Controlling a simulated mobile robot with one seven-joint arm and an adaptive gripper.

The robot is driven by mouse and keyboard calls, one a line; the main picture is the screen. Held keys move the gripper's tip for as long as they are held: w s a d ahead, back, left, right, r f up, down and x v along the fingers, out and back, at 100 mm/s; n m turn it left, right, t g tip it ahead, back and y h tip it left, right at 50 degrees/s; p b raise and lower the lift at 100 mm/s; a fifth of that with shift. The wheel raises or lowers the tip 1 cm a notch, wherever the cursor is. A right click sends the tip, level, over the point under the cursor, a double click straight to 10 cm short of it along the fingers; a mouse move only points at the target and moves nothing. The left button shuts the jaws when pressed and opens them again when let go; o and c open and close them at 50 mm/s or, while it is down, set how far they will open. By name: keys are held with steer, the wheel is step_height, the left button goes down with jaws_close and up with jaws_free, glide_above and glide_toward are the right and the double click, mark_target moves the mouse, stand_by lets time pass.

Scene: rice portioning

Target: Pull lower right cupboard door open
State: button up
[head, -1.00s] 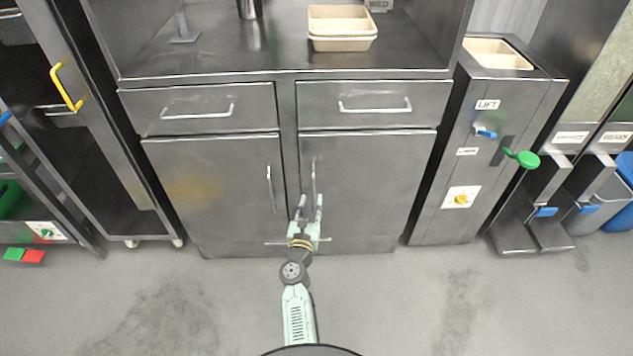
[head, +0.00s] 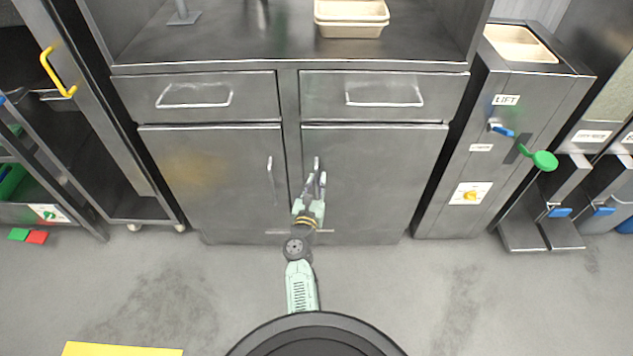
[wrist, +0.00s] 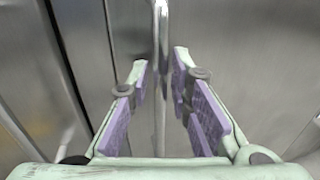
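The lower right cupboard door (head: 385,185) is a plain grey metal panel, and it looks shut. Its upright bar handle (head: 316,163) is near the door's left edge. In the wrist view the handle (wrist: 160,80) runs upright between the two purple-padded fingers. My gripper (head: 316,182) is at the handle in the head view. In the wrist view my gripper (wrist: 160,75) is open, with a gap on each side of the bar. The lower part of the handle is partly hidden by my gripper in the head view.
The lower left door (head: 215,185) has its own upright handle (head: 271,180) close by. Two drawers with bar handles sit above the doors. A lift unit (head: 490,130) with a green knob stands to the right. The floor in front is clear, apart from a yellow patch (head: 120,349).

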jaws_close()
stand_by(0.4)
